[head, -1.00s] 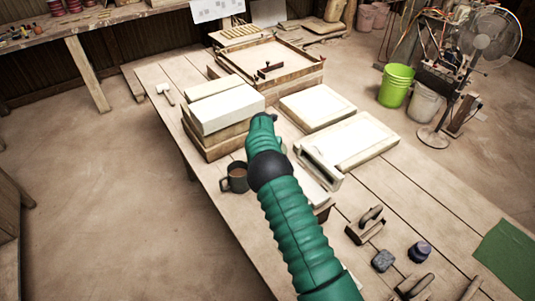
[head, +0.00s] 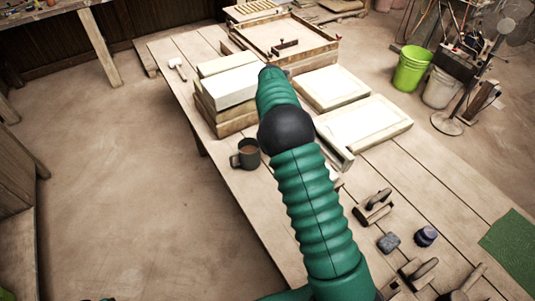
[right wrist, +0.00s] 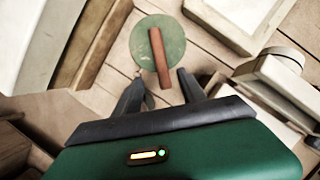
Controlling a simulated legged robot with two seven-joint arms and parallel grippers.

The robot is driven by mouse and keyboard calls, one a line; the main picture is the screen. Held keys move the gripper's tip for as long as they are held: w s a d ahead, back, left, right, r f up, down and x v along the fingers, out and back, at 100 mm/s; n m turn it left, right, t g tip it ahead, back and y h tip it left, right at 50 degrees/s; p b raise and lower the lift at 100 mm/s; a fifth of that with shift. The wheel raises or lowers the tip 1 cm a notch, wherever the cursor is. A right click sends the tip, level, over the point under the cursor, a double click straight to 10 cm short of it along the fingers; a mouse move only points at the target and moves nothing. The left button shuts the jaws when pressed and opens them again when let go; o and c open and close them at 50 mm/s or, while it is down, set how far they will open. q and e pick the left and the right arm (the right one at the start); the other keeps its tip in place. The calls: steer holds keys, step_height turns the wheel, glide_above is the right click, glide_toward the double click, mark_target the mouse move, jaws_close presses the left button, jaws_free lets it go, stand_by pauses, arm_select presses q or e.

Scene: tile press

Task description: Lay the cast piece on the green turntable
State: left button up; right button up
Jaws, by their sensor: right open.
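In the right wrist view a round green turntable (right wrist: 145,44) lies on the planks. A narrow reddish-brown bar, which looks like the cast piece (right wrist: 158,50), shows across the turntable. Its near end reaches past the rim. I cannot tell whether it lies flat or stands on edge. My right gripper (right wrist: 161,86) is open, its two dark fingers apart on either side of the bar's near end and not closed on it. In the head view my right arm hides the turntable, the piece and the gripper. My left gripper is not in view.
Pale stacked blocks (head: 229,87) stand left of my arm and flat pale moulds (head: 364,124) lie right of it. Wooden-handled tools (head: 374,206) and a green mat (head: 513,250) lie at the near right.

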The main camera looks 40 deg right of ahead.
steer(key=s+a+f+m+y, duration=0.2)
steer(key=s+a+m+y, duration=0.1)
steer(key=s+a+m, duration=2.2)
steer(key=s+a, duration=0.1)
steer(key=a, duration=0.3)
steer(key=shift+s+f+m+y, duration=0.25)
steer(key=shift+s+m+y, duration=0.05)
steer(key=shift+s, duration=0.05)
steer(key=shift+c, duration=0.4)
